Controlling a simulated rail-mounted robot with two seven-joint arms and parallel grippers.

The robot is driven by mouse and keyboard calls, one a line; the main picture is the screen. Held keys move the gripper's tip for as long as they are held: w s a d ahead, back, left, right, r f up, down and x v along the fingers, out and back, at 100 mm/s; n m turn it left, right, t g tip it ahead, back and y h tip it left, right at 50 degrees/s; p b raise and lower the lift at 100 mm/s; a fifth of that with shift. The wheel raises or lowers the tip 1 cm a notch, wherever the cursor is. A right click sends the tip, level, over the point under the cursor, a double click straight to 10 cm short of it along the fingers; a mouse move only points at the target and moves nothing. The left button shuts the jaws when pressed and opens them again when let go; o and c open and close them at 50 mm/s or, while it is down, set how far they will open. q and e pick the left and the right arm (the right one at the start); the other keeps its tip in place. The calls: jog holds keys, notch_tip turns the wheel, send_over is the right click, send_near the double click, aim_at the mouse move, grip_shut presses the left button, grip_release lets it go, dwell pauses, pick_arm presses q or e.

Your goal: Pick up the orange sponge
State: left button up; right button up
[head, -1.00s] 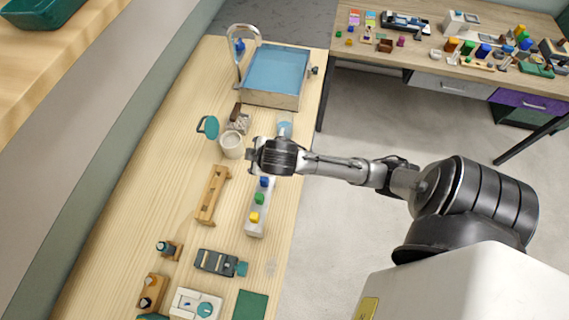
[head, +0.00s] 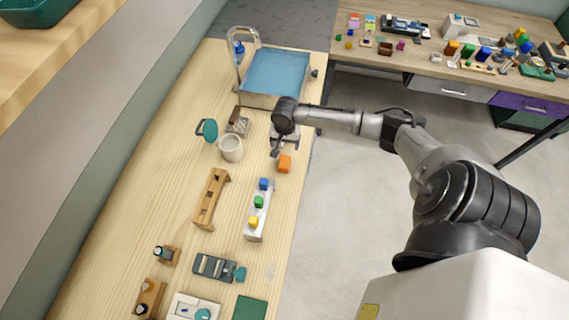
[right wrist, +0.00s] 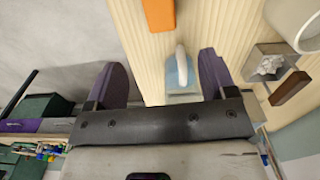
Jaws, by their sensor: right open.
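The orange sponge (head: 284,164) lies on the wooden bench near its right edge, just above the row of coloured blocks. In the right wrist view the sponge (right wrist: 158,14) shows at the top edge, partly cut off. My right gripper (head: 280,148) is open and above the bench, beyond the sponge on the basin side. In the right wrist view the open fingers (right wrist: 160,75) have the sponge ahead of them and apart from them. A pale, handled item (right wrist: 181,70) shows between the fingers, seemingly below them. My left gripper is not in view.
A blue-filled basin (head: 276,72) stands at the bench's far end. A white mug (head: 231,148) stands left of the sponge. A white rack (head: 257,221) with coloured blocks and a wooden rack (head: 207,205) lie nearer. A second table (head: 440,70) holds many small objects.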

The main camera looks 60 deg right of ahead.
aim_at(285, 162)
notch_tip(285, 162, down, 8)
jog(key=shift+a+r, duration=0.1)
jog(key=f, duration=0.4)
jog(key=shift+a, duration=0.35)
jog(key=shift+s+f, duration=0.1)
jog(key=shift+f, duration=0.65)
jog(key=shift+d, duration=0.1)
jog(key=shift+c, duration=0.3)
jog(key=c, duration=0.9)
jog(key=shift+r, duration=0.15)
